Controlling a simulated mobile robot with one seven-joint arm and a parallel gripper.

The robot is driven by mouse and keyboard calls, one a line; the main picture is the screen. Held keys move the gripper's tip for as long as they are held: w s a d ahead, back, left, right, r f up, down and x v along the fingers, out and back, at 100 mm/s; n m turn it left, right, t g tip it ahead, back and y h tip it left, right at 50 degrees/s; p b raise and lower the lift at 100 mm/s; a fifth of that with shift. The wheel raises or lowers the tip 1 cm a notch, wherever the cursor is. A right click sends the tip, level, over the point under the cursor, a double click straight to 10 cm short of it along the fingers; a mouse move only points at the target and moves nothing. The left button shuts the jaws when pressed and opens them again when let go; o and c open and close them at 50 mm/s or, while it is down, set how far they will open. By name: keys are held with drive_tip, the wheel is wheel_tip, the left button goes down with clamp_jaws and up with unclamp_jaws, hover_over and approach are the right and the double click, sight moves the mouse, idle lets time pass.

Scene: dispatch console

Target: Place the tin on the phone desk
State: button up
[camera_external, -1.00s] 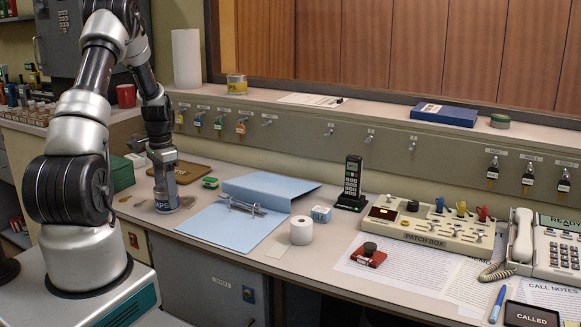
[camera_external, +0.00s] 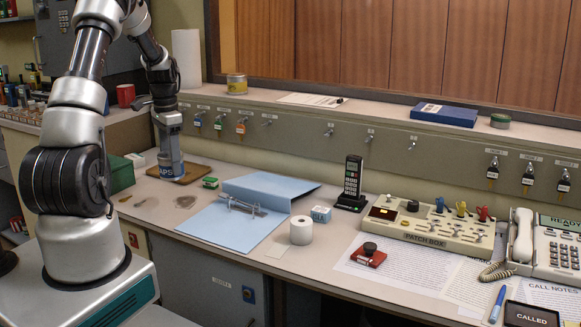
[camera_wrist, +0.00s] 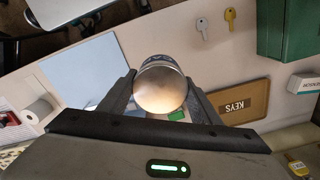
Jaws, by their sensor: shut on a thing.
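The tin is a metal cylinder (camera_external: 169,158) with a dark blue band lettered "APS" in the outside view. My gripper (camera_wrist: 160,98) is shut on it, one finger on each side. The wrist view shows its round, shiny end (camera_wrist: 160,90). The tin is upright and appears to hang above the left part of the long desk (camera_external: 335,232), in front of the brown KEYS tray (camera_external: 194,174). The desk carries a cordless phone (camera_external: 352,184) and a corded phone (camera_external: 551,243).
A green box (camera_external: 122,173) stands left of the tin. A small green box (camera_external: 210,183) and an open blue binder (camera_external: 232,220) lie to its right. Farther right are a paper roll (camera_external: 301,230) and the patch box (camera_external: 428,227). A ledge with hanging keys (camera_external: 240,126) runs behind.

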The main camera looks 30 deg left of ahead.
drive_tip(key=w+d+m, duration=0.3)
drive_tip(key=w+d, duration=0.1)
drive_tip(key=d, duration=0.7)
drive_tip(key=w+d+m, duration=0.3)
drive_tip(key=w+d, duration=0.2)
drive_tip(key=d, duration=0.6)
drive_tip(key=w+d+m, duration=0.3)
drive_tip(key=w+d, duration=0.1)
drive_tip(key=d, duration=0.7)
drive_tip(key=s+d+m, duration=0.3)
drive_tip(key=s+d, duration=0.1)
drive_tip(key=d, duration=0.9)
drive_tip(key=s+d+m, duration=0.3)
drive_tip(key=s+d, duration=0.2)
drive_tip(key=d, duration=0.7)
drive_tip(key=s+d+m, duration=0.3)
drive_tip(key=s+d, duration=0.1)
drive_tip(key=d, duration=0.9)
wheel_tip(320, 180, down, 10)
drive_tip(key=shift+r+b, duration=0.15)
drive_tip(key=shift+b, duration=0.8)
drive_tip(key=o, duration=0.8)
drive_tip(key=shift+f, duration=0.25)
drive_tip(key=shift+c, duration=0.2)
drive_tip(key=o, duration=0.4)
